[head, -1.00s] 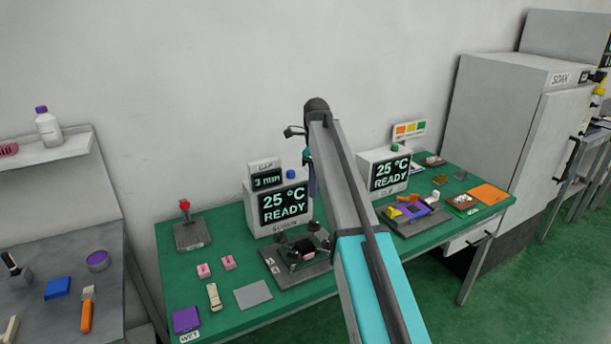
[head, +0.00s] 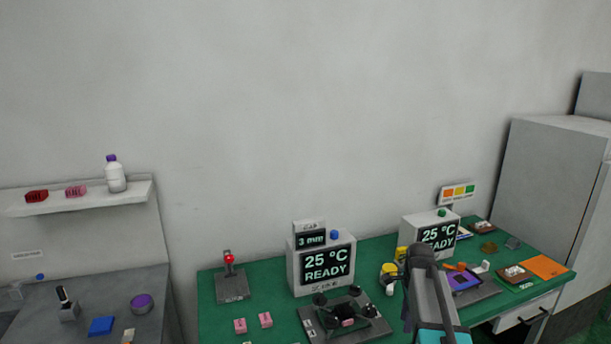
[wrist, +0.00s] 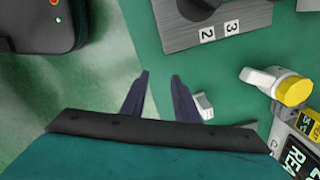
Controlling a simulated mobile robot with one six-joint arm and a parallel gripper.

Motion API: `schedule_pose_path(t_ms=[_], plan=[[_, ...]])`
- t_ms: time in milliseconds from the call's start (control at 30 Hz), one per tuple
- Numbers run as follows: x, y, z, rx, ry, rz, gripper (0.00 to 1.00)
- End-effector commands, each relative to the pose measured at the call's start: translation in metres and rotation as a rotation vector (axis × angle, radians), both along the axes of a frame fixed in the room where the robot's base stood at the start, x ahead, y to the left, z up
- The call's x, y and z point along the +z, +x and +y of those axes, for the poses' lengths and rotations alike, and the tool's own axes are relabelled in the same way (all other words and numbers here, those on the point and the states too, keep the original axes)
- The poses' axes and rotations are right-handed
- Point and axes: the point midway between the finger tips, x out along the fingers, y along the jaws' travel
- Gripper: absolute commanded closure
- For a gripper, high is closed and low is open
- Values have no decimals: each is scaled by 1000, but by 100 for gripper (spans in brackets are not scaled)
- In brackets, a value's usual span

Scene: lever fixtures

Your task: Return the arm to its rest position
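My arm shows at the lower right of the head view, over the front of the green table (head: 272,283); its fingers are hidden there. In the wrist view my gripper (wrist: 160,78) has its two dark fingers apart with nothing between them. Below it are the green table's edge and the green floor. A grey fixture plate marked 2 and 3 (wrist: 215,25) lies beyond the fingertips. A small white block (wrist: 204,106) is just right of the right finger, and I cannot tell whether they touch.
A red-knobbed lever (head: 231,285) is at left. A yellow-capped item (wrist: 293,90) lies right of my gripper. A dark case (wrist: 45,20) is at the wrist view's upper left.

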Motion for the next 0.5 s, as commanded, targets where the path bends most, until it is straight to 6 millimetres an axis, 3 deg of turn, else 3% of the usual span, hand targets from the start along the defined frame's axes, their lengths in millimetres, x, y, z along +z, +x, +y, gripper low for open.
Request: schedule_pose_path(t_ms=[33, 400, 500], plan=[[-7, -16, -5, 19, -2, -1, 72], [-45, -70, -30, 151, -23, -21, 72], [-67, -75, -20, 211, -18, 2, 72]])
